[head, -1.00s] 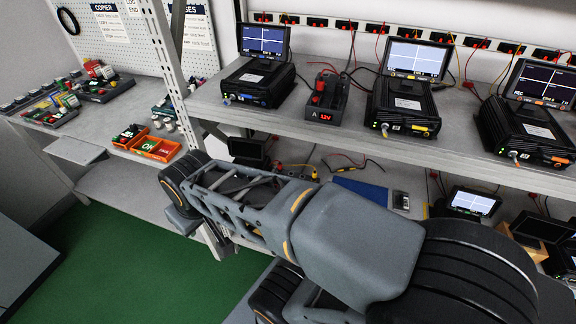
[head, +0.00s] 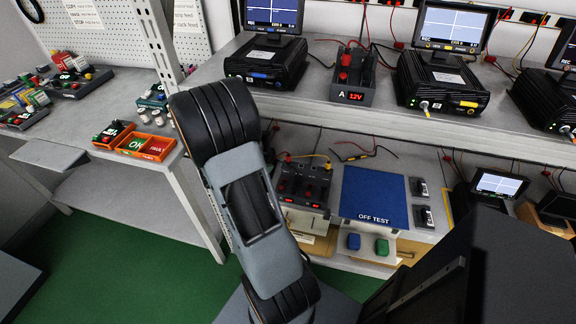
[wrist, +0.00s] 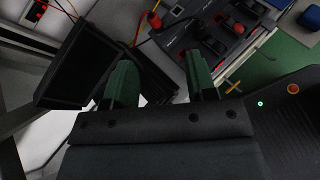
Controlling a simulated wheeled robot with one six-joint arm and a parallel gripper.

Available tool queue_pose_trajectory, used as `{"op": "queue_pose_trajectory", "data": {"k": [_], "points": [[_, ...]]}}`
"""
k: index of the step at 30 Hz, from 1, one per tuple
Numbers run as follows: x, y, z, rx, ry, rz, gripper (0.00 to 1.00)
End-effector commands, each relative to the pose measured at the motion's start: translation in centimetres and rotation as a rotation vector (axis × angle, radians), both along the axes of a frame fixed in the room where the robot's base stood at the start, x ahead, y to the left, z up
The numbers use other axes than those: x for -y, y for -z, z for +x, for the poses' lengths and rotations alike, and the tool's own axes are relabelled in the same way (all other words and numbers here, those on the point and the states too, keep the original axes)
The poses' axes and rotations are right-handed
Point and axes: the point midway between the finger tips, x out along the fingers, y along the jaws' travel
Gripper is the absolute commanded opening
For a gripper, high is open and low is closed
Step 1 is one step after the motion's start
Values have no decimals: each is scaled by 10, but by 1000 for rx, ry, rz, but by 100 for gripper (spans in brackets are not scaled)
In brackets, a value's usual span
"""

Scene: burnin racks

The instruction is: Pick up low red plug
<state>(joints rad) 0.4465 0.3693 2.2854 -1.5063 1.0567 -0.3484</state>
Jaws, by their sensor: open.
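My gripper (wrist: 160,78) shows in the wrist view with two green fingers spread apart and nothing between them. In the head view it is hidden behind my arm. A red plug (wrist: 153,20) on a cable shows ahead of the fingers in the wrist view, apart from them, beside a dark power box (wrist: 217,38) with other red parts. In the head view this box (head: 303,186) stands on the lower shelf, partly behind my arm. A small red plug (head: 282,157) shows at its back left. I cannot tell for certain which red piece is the low red plug.
A dark screen (wrist: 85,65) stands close left of my fingers in the wrist view. Right of the box are a blue "OFF TEST" mat (head: 374,195) and loose cables. The upper shelf (head: 330,108) overhangs, carrying a 12V unit (head: 352,80) and several testers.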

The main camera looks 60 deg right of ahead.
Motion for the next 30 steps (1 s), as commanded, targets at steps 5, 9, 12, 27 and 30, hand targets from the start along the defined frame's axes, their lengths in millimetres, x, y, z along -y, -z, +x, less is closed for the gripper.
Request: {"op": "queue_pose_trajectory", "data": {"k": [5, 9, 12, 27, 30], "points": [[26, 33, 3, -156, -119, -35, 52], [45, 47, 3, -199, -156, -45, 52], [63, 55, 0, -205, -162, -46, 52], [111, 73, -7, -201, -165, -47, 52], [120, 76, -10, -200, -161, -45, 52]]}}
